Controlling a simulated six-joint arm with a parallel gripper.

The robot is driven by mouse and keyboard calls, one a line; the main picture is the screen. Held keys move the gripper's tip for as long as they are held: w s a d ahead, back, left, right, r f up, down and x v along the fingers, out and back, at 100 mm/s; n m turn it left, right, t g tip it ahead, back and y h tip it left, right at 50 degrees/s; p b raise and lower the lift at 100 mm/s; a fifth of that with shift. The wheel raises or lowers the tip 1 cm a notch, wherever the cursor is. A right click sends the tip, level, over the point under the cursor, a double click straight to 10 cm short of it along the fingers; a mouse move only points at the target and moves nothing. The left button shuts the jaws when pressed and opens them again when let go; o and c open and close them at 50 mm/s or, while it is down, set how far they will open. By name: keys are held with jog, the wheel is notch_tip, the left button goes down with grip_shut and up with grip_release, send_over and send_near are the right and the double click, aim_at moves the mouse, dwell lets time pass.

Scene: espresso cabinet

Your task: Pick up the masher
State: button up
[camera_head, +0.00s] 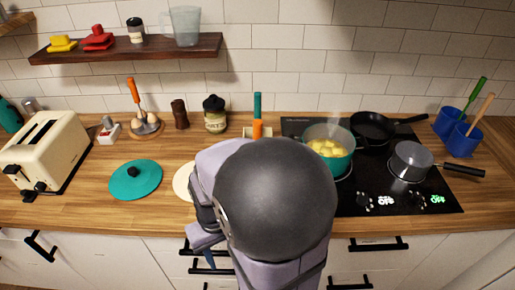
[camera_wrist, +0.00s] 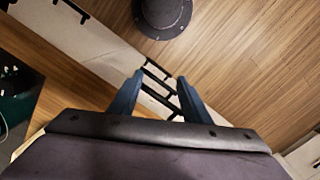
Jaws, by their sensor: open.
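An orange-handled tool (camera_head: 133,91) stands on a small round wooden rest at the back left of the counter; its metal lower end is too small to make out clearly. Teal and orange handles (camera_head: 257,103) rise behind my arm, their lower ends hidden. I cannot tell for certain which of these is the masher. My gripper (camera_wrist: 157,92) is open and empty, its two blue fingers spread above the drawer fronts and floor in the wrist view. In the head view only a dark blue finger shows below the counter's front edge, apart from all tools.
A teal pot (camera_head: 330,150) of yellow pieces, a black pan (camera_head: 372,127) and a grey saucepan (camera_head: 411,161) stand on the hob. A toaster (camera_head: 45,150), teal lid (camera_head: 135,180), jar (camera_head: 215,115) and blue cups (camera_head: 462,139) stand around. A shelf (camera_head: 125,48) overhangs the back left.

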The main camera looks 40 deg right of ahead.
aim_at(257, 128)
jog(key=w+d+r+m+t+h+p, duration=0.1)
jog(key=w+d+r+m, duration=0.1)
jog(key=w+d+r, duration=0.3)
jog(key=w+d+r+m+t+h, duration=0.1)
jog(key=w+d+r, duration=0.4)
jog(key=d, duration=0.7)
jog(key=w+d+r+m+t+h+p, duration=0.1)
jog(key=w+d+r+m+h, duration=0.1)
jog(key=w+d+r, duration=0.3)
jog(key=shift+d+r+m+t+p, duration=0.1)
jog(key=shift+d+r+m, duration=0.2)
jog(key=shift+d, duration=0.4)
jog(key=shift+d+r+m+t+p, duration=0.1)
jog(key=shift+d+r+m, duration=0.2)
jog(key=shift+d, duration=0.35)
jog(key=shift+d+r+m+t+p, duration=0.1)
jog(key=shift+d+r+m, duration=0.15)
jog(key=shift+d, duration=0.45)
jog(key=shift+d+r+m, duration=0.1)
jog(key=shift+r+m, duration=0.1)
jog(key=shift+m, duration=0.15)
jog(key=shift+s+m, duration=0.15)
jog(key=shift+m, duration=0.25)
jog(key=shift+f, duration=0.1)
jog(key=p+x, duration=0.4)
jog(key=x, duration=0.3)
jog(key=shift+f, duration=0.15)
grip_shut()
